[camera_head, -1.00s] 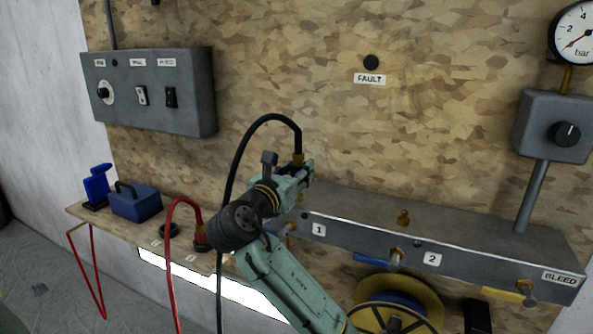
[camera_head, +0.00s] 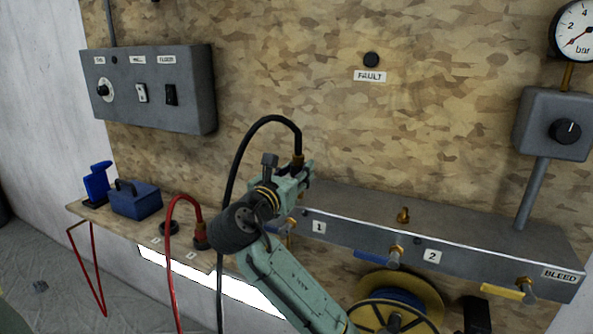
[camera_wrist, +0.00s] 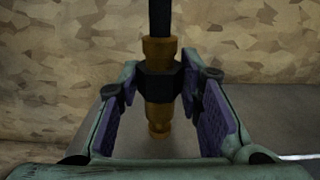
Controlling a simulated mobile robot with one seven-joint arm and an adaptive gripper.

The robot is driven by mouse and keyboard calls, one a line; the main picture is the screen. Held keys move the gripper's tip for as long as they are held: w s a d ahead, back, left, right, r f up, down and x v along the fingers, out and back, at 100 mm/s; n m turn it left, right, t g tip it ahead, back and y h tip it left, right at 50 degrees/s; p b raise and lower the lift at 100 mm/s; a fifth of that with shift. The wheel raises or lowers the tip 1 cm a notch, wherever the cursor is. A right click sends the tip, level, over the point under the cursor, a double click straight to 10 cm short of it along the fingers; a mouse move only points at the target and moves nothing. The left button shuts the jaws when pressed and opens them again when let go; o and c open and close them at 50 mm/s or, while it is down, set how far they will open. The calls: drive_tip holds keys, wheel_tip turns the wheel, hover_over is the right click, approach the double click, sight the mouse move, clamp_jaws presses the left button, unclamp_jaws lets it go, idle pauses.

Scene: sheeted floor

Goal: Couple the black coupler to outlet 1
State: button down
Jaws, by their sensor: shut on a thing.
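My gripper (camera_head: 300,177) is shut on the black coupler (camera_wrist: 158,80), above the left end of the grey manifold (camera_head: 350,232). In the wrist view, the coupler's dark collar sits between the two jaws (camera_wrist: 160,90), upright, with brass above and below it. A black hose (camera_head: 236,150) rises from the coupler, arches over and hangs down to the left. Outlet 1 is marked by the label 1 (camera_head: 319,227); its top fitting is hidden behind my gripper. I cannot tell whether the lower brass end (camera_wrist: 158,120) touches it.
Outlet 2's brass fitting (camera_head: 403,215) stands bare on the manifold, with a blue-handled valve (camera_head: 393,256) below. A red hose (camera_head: 170,245) ends on the shelf at left, near a blue box (camera_head: 136,200). A yellow reel (camera_head: 433,292) hangs below the manifold.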

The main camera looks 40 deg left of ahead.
drive_tip(key=shift+f+b, duration=0.35)
drive_tip(key=shift+f, duration=0.35)
drive_tip(key=c, duration=1.1)
unclamp_jaws()
drive_tip(key=shift+o, duration=0.2)
drive_tip(key=v, duration=1.2)
